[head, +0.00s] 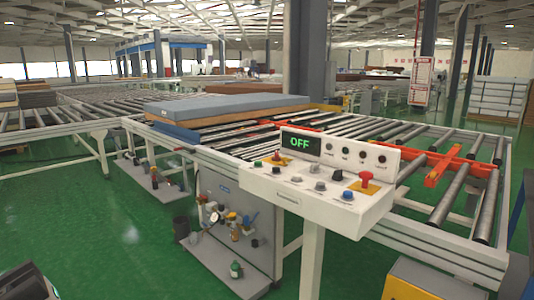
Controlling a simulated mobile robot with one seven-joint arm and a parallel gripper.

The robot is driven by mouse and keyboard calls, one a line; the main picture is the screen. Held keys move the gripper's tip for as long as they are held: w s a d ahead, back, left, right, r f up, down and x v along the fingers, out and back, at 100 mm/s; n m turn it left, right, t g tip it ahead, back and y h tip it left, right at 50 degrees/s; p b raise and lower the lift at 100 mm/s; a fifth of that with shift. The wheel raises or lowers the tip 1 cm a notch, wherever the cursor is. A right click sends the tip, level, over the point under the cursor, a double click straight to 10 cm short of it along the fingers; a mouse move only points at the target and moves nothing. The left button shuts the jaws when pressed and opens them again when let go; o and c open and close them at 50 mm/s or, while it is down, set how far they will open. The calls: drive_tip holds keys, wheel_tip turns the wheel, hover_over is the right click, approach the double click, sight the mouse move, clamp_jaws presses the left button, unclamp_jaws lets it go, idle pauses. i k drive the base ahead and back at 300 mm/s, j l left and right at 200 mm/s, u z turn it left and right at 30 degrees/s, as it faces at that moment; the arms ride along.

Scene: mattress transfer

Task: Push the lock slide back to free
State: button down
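I cannot make out a lock slide for certain; any such part is too small to tell. The white control console (318,190) stands in front of the roller conveyor. Its display (300,143) reads OFF in green. A red mushroom button (366,179) on a yellow base sits at its right end, with several small knobs and buttons on the sloped top. Below and to the left, a grey cabinet (230,200) bears small valves and fittings (213,214), among them a blue handle (250,221). My gripper is not recognisable in this view.
The roller conveyor (440,205) has orange cross bars (440,171) on the right. A blue-grey mattress (225,106) lies on the conveyor at the left. A yellow box (415,280) is at the lower right.

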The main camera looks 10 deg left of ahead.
sight(284, 159)
drive_tip(key=i+j+u, duration=0.1)
drive_tip(key=i+j, duration=0.2)
drive_tip(key=i, duration=0.15)
drive_tip(key=i+j+u, duration=0.1)
drive_tip(key=i+j, duration=0.15)
drive_tip(key=i, duration=0.2)
drive_tip(key=i+j, duration=0.25)
drive_tip(key=i, duration=0.2)
drive_tip(key=i+j+u, duration=0.15)
drive_tip(key=i, duration=0.3)
drive_tip(key=i+j+u, duration=0.1)
drive_tip(key=i+j, duration=0.15)
drive_tip(key=i, duration=0.2)
